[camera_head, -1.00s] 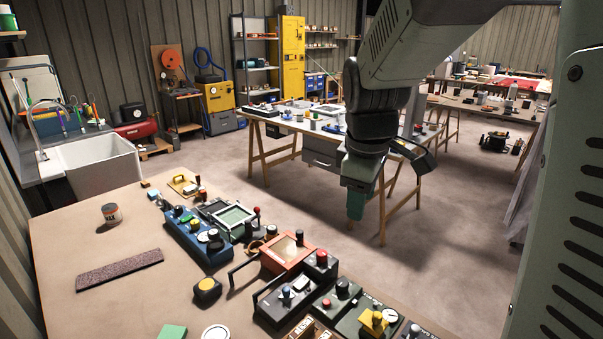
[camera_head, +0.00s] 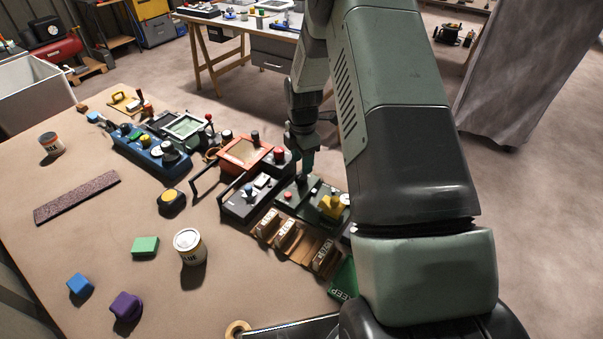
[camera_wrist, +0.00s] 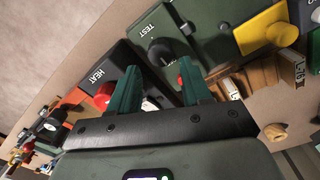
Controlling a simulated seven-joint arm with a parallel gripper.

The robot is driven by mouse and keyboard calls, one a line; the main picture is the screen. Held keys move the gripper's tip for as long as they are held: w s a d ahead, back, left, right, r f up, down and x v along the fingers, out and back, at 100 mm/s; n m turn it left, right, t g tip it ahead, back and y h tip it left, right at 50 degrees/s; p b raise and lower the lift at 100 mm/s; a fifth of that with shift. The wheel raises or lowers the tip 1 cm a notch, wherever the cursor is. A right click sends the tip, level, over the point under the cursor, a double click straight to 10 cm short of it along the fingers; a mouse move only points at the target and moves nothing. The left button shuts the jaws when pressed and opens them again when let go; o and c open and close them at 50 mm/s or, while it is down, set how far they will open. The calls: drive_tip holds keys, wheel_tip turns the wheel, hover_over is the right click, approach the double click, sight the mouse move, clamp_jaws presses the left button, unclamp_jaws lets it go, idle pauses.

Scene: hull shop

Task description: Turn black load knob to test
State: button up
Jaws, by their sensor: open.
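The black load knob (camera_wrist: 160,52) sits on a dark green panel (camera_wrist: 210,48) in the wrist view, beside a white TEST label. My gripper (camera_wrist: 158,76) is open and empty, its two green fingers apart. The knob shows just past and between the fingertips; I cannot tell whether they touch it. In the head view my gripper (camera_head: 303,168) points down over the same green panel (camera_head: 312,190), and the knob there is mostly hidden by the fingers.
A yellow handle (camera_head: 333,205) and a small red button (camera_head: 287,196) are on the same panel. A black box with a red knob (camera_head: 279,153) stands close on the left. The bench's left part (camera_head: 100,240) has free room.

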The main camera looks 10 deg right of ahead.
sight(301, 178)
wheel_tip(301, 178, down, 6)
drive_tip(key=shift+c, duration=0.4)
drive_tip(key=c, duration=0.7)
